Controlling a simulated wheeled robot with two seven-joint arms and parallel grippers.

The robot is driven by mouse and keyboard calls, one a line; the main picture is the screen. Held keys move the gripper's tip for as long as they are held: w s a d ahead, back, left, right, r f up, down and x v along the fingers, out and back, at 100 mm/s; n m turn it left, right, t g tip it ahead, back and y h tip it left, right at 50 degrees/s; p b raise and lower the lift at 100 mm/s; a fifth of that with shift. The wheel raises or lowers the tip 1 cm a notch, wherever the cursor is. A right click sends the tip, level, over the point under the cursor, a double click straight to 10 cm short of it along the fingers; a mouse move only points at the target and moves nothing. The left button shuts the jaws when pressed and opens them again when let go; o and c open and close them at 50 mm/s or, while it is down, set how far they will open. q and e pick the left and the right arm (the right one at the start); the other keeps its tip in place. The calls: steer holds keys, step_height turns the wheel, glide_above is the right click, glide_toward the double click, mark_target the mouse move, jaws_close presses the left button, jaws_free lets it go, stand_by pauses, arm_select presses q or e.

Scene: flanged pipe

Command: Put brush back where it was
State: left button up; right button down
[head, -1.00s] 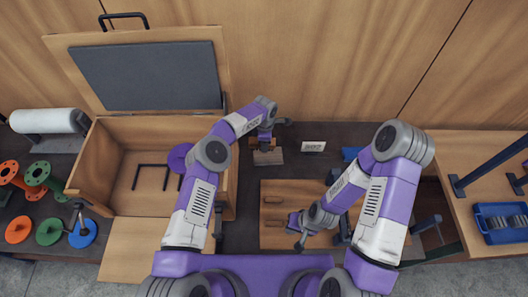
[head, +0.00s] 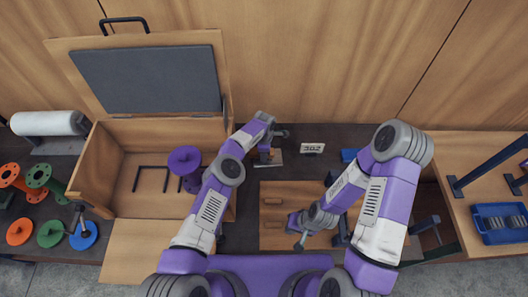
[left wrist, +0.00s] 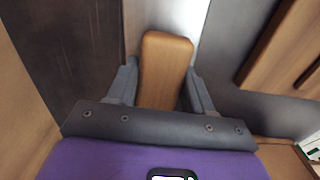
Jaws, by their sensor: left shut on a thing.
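The brush shows as a wooden handle (left wrist: 166,68) in the left wrist view, between the two fingers of my left gripper (left wrist: 164,88), which is shut on it. In the head view my left gripper (head: 265,152) is at the back of the bench, right of the wooden box. A small pale and brown piece (head: 275,158) shows beside it there; the brush's bristles cannot be made out. My right gripper (head: 297,224) is low over the wooden board; its fingers are too small and dark to read.
The open wooden box (head: 150,130) holds a purple flanged piece (head: 185,160) and dark brackets. A wooden board (head: 275,198) lies in front of me. A small number sign (head: 312,148) stands behind. Orange and green flanged pipes (head: 38,176) and a paper roll (head: 48,122) are at left.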

arm_select(q)
steer(key=shift+f, duration=0.15)
arm_select(e)
steer(key=shift+f, duration=0.2)
arm_select(q)
steer(key=o, duration=1.1)
arm_select(e)
steer(key=shift+r, duration=0.15)
steer(key=shift+r, duration=0.2)
arm_select(q)
steer(key=shift+w+r, duration=0.1)
steer(key=shift+r, duration=0.2)
arm_select(e)
steer(key=shift+f, duration=0.15)
arm_select(q)
steer(key=shift+r+b, duration=0.3)
steer(key=shift+r, duration=0.45)
arm_select(e)
steer(key=shift+f, duration=0.35)
arm_select(q)
step_height(320, 180, up, 13)
steer(key=b, duration=0.1)
steer(key=shift+r+b, duration=0.2)
steer(key=shift+b, duration=0.2)
arm_select(e)
steer(key=shift+f, duration=0.85)
